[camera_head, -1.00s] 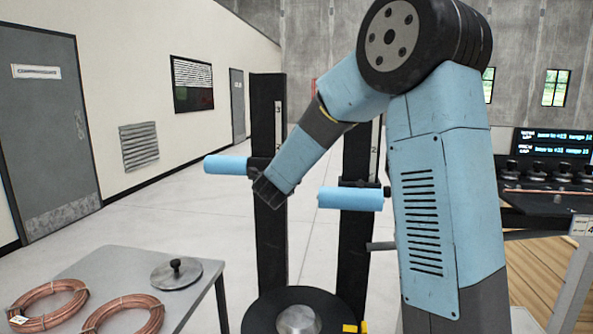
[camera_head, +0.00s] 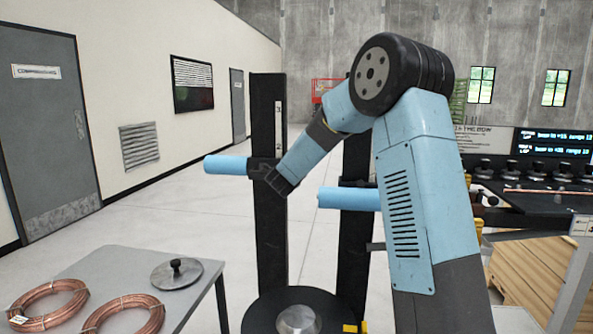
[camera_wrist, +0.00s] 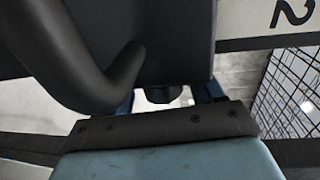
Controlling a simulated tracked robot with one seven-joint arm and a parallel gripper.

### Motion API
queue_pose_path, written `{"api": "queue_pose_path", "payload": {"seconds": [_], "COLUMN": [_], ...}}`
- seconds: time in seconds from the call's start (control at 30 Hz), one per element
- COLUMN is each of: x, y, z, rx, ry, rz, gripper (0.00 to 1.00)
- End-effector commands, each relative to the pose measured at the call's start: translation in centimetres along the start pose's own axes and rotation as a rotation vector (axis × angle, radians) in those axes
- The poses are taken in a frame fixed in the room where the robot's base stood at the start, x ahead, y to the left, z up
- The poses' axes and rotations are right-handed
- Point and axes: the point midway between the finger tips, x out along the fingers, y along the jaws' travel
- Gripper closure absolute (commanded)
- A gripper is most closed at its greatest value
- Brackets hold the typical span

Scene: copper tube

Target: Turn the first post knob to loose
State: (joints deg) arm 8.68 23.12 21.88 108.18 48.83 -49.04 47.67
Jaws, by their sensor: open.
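Two black posts stand ahead: a left post (camera_head: 268,220) and a middle post (camera_head: 352,250), each with a light blue roller, the left roller (camera_head: 228,165) and the right roller (camera_head: 348,198). I read no 1 on either post, and my arm hides part of the middle one. The dark end of my arm, with my gripper (camera_wrist: 165,97), is near the left post's bracket (camera_head: 260,168); contact cannot be told. In the wrist view its bluish fingers are apart, with a small dark knob (camera_wrist: 160,94) showing between them. A large dark part hides much there.
A grey table (camera_head: 110,262) at lower left holds copper coils (camera_head: 48,300) and a disc with a black knob (camera_head: 176,272). A round black base (camera_head: 262,318) is at the bottom. A console (camera_head: 550,205) with several knobs stands right. Open floor lies behind the posts.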

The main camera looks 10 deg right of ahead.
Motion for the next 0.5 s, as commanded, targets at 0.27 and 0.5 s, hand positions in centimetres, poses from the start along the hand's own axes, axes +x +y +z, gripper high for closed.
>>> {"api": "queue_pose_path", "payload": {"seconds": [0.27,0.5], "x": [-0.04,-0.05], "y": [0.0,0.07], "z": [0.0,0.0], "rx": [0.0,0.0], "ry": [0.0,0.0], "rz": [0.0,0.001], "gripper": [0.51,0.74]}}
